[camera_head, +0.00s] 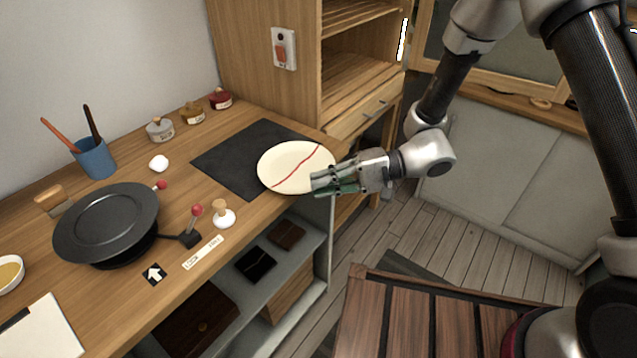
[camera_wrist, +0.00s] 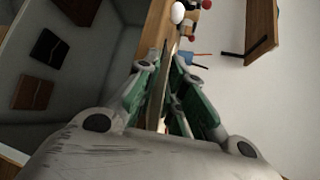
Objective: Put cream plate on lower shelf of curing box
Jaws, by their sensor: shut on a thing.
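The cream plate (camera_head: 293,166) with a red seam line lies flat at or just above the black mat (camera_head: 236,153) on the wooden bench; I cannot tell whether it touches the mat. My gripper (camera_head: 325,183) is shut on its right rim, near the bench's right edge. In the wrist view the plate (camera_wrist: 164,92) shows edge-on between the green finger pads. The curing box (camera_head: 327,75) is the wooden cabinet behind the bench, with an open front, shelves and a switch on its side. Its lower shelf (camera_head: 345,84) looks empty where it shows.
A black turntable (camera_head: 107,222), a blue cup with tools (camera_head: 95,158), small lidded jars (camera_head: 160,129) and a white-based stamp (camera_head: 224,216) stand on the bench at left. The box's glazed door (camera_head: 490,50) stands open at right. A slatted wooden surface (camera_head: 425,315) is at front.

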